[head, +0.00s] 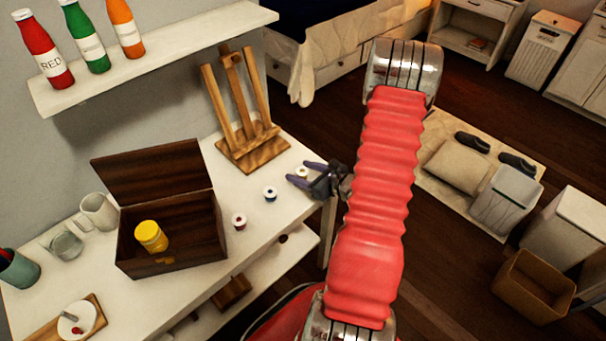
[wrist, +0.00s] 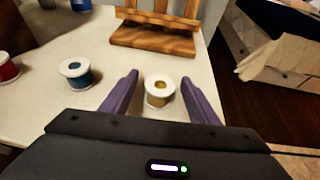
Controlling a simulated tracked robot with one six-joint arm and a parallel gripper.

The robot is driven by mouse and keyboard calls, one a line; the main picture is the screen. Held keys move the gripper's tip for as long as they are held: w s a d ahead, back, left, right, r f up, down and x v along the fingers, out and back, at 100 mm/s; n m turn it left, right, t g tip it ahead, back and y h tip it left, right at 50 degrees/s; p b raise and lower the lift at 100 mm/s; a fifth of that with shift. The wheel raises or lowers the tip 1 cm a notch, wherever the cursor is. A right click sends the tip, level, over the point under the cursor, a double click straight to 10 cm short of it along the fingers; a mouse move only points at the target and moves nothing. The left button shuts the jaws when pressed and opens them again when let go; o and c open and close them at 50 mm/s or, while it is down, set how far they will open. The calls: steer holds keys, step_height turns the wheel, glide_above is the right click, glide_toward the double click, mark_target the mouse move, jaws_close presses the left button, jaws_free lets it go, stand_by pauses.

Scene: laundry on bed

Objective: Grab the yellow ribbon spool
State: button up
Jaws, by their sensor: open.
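The yellow ribbon spool (wrist: 158,92) stands on the white table near its right edge. It has white rims and yellow ribbon. In the wrist view it sits between the two purple fingers of my gripper (wrist: 160,98), with a gap on each side. In the head view the spool (head: 302,172) shows just beyond my gripper (head: 298,174), partly hidden by the fingers. My gripper is open and holds nothing.
A blue spool (wrist: 76,73) and a red spool (wrist: 7,68) stand to the left on the table. A wooden easel (head: 240,115) stands behind. The table's right edge is close.

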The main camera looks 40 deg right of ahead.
steer(key=shift+c, duration=0.2)
steer(key=c, duration=1.1)
steer(key=shift+r, duration=0.1)
steer(key=shift+r, duration=4.95)
